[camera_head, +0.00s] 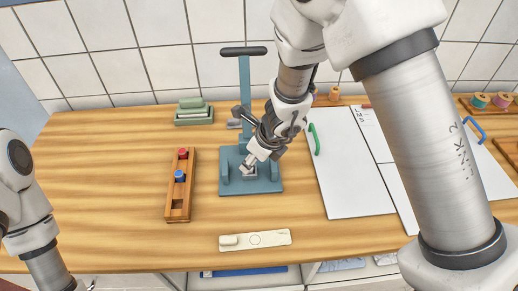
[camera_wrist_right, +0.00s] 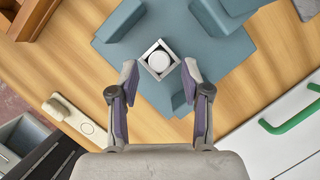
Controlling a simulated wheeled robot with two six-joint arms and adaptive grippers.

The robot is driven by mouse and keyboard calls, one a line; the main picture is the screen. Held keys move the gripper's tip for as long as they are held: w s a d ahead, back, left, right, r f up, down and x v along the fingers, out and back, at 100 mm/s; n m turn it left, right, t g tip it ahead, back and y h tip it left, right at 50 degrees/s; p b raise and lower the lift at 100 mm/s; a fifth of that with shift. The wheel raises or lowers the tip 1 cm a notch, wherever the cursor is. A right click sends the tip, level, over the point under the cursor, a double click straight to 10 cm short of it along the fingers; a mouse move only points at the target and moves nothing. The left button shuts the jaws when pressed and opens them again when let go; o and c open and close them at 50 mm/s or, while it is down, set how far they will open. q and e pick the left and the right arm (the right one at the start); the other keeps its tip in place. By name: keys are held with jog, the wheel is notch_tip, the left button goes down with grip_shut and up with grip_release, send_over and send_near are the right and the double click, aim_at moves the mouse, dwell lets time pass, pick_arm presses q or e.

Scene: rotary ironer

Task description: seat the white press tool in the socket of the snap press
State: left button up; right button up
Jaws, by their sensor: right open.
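The teal snap press (camera_head: 232,182) stands mid-table, with its column and dark handle rising behind the base. In the right wrist view its grey square socket (camera_wrist_right: 145,58) holds the white press tool (camera_wrist_right: 159,62), seen as a round white top inside the walls. How deep it sits I cannot tell. My right gripper (camera_head: 250,165) is over the press base. In the right wrist view the right gripper (camera_wrist_right: 158,76) is open, its fingertips apart on either side of the socket's near corner, holding nothing. My left arm shows at the left edge; its gripper is out of view.
A wooden rack (camera_head: 172,207) with a red-topped tool (camera_head: 183,153) and a blue-topped tool (camera_head: 180,175) stands left of the press. A cream plate (camera_head: 270,238) lies at the front edge. A white board (camera_head: 345,185) with a green handle (camera_head: 314,139) lies to the right.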

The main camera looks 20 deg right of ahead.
jog(key=p+v, duration=0.3)
jog(key=v, duration=0.7)
jog(key=shift+s+r, duration=0.1)
jog(key=shift+r, duration=0.05)
